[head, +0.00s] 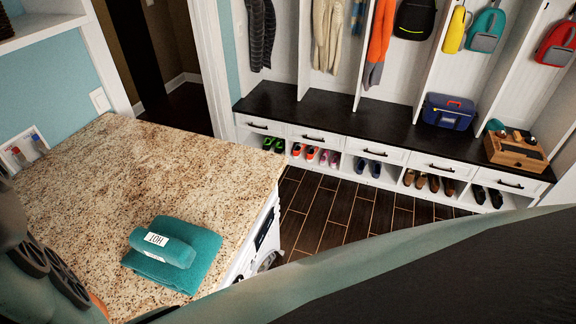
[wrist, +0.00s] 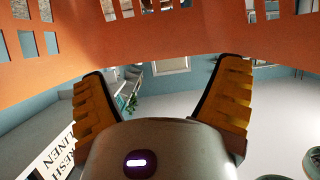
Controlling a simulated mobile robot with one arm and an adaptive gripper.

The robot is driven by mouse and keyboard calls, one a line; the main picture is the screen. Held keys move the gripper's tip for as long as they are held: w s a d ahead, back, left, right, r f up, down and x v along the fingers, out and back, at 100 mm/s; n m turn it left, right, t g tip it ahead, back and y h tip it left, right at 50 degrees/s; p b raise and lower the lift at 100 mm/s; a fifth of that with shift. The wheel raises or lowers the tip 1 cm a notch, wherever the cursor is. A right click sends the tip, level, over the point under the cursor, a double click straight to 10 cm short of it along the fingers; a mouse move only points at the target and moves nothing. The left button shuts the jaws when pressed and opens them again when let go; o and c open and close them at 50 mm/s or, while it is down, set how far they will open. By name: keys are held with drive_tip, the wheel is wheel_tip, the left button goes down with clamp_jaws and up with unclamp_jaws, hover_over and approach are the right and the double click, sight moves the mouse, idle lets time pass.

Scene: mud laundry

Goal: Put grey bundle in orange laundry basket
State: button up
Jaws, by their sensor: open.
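The orange laundry basket (wrist: 200,34) spans the top of the wrist view, with rectangular holes in its wall. My gripper (wrist: 165,70) is open, its two yellow-and-black fingers spread apart with nothing visible between them. The fingertips are close to the basket's edge in the picture; I cannot tell whether they touch it. I cannot make out the grey bundle in either view. My gripper and the basket are not clearly seen in the head view.
The dark floor (head: 340,208) between is clear.

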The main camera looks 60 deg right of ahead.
drive_tip(key=v, duration=1.2)
wheel_tip(320, 180, up, 12)
drive_tip(key=p, duration=0.9)
drive_tip(key=shift+p, duration=0.4)
